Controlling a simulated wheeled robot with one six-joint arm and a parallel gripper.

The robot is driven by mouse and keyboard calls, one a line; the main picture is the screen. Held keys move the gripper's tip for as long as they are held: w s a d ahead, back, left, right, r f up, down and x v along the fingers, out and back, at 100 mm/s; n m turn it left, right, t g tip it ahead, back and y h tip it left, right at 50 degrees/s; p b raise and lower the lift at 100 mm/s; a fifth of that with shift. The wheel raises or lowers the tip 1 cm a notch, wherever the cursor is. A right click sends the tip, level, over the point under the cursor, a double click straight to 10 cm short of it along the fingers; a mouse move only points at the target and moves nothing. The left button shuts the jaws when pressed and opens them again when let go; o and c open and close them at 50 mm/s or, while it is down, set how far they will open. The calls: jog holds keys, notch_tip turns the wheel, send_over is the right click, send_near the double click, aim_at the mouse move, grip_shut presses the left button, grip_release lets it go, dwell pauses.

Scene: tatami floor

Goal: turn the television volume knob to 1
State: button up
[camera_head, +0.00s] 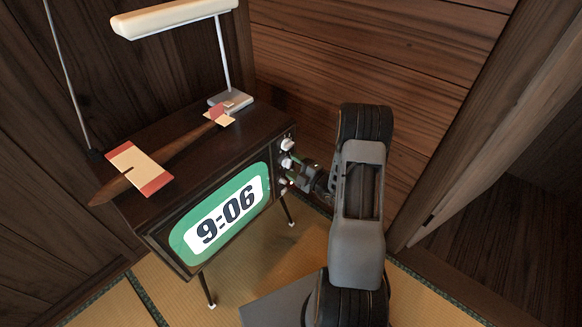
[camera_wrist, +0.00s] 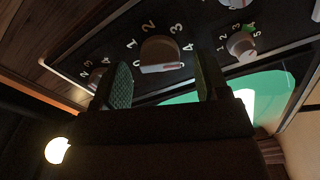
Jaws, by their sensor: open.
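The television (camera_head: 160,243) is a dark wooden box on thin legs, its lit screen showing 9:06. A column of pale knobs (camera_head: 287,145) is on the right of its front. My gripper (camera_head: 300,181) is at the lower part of this column. In the wrist view my gripper (camera_wrist: 163,74) is open, its green-padded fingers on either side of a round grey knob (camera_wrist: 160,52) with numbers around it. Contact cannot be told. Another numbered knob (camera_wrist: 242,46) is at the right and a third (camera_wrist: 95,79) is partly hidden at the left. No knob's name is readable.
A model plane (camera_head: 165,180) and a white lamp (camera_head: 228,60) are on top of the television, with an antenna (camera_head: 66,75) at its left. Wooden walls stand behind and at the right. Tatami floor (camera_head: 240,262) shows in front.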

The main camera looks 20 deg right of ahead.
jog(key=shift+w+a, duration=0.3)
jog(key=shift+w, duration=0.35)
jog(key=c, duration=0.9)
jog(key=shift+n, duration=0.3)
